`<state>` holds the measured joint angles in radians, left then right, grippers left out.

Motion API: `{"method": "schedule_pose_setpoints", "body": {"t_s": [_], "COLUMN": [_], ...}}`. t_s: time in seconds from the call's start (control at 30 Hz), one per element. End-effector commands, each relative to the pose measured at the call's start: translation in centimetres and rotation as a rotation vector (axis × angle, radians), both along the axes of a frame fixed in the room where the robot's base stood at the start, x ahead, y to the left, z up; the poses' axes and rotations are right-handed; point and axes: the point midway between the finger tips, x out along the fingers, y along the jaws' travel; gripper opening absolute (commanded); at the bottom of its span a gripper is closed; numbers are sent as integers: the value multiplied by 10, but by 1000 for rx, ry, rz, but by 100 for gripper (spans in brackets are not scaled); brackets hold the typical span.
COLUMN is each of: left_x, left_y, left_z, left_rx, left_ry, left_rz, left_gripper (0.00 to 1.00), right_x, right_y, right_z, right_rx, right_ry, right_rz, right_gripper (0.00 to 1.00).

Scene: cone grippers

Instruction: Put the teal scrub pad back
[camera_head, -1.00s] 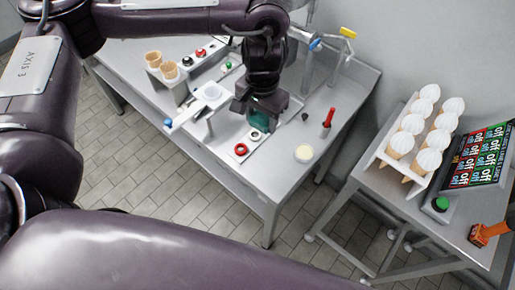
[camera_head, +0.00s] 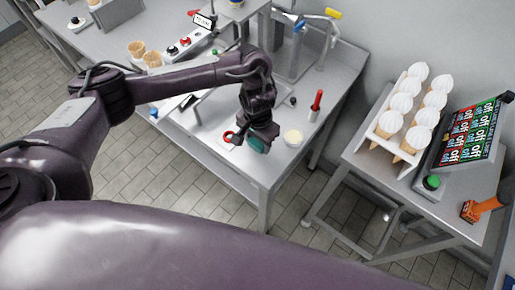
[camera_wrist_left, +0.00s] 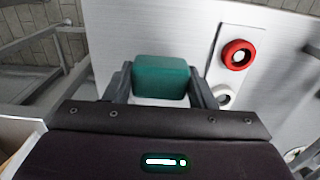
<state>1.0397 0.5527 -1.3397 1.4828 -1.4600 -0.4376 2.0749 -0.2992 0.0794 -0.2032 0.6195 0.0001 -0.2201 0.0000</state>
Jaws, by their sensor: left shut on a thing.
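The teal scrub pad (camera_head: 256,145) is in my left gripper (camera_head: 257,138), which is shut on it and holds it near the front right part of the steel table (camera_head: 262,172). In the left wrist view the pad (camera_wrist_left: 161,77) sits between the two dark fingers of the gripper (camera_wrist_left: 162,88), with the table surface behind it. Whether the pad touches the table cannot be told. My right gripper is not in view.
A red ring (camera_head: 228,137) lies just left of the pad; it also shows in the left wrist view (camera_wrist_left: 238,54). A round cream-coloured dish (camera_head: 293,137) and a red-handled tool (camera_head: 316,105) stand to the right. A side table (camera_head: 345,185) holds a rack of white-topped cones (camera_head: 402,103).

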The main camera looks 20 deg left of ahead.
Motion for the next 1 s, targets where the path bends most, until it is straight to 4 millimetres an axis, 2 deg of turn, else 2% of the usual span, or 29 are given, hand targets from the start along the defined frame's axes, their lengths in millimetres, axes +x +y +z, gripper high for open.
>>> {"method": "schedule_pose_setpoints", "body": {"t_s": [0.23, 0.7, 0.73, 0.8, 0.9, 1.0], "left_x": [-1, -1, 0, 0, 0, 0], "left_y": [0, 0, 0, 0, 0, 0], "left_z": [-36, -42, -42, -41, -41, -41], "left_rx": [-1, 1, 0, 0, 0, 0], "left_ry": [4, 2, 1, 1, 1, 1], "left_rz": [2, 1, 1, 1, 1, 1], "left_gripper": [32, 32, 53, 62, 72, 72], "right_x": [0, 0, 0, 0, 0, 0], "right_y": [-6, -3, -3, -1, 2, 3], "right_z": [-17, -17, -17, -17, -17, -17], "right_rx": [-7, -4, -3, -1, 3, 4], "right_ry": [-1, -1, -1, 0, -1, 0], "right_rz": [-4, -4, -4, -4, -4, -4], "right_gripper": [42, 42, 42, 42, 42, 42]}}
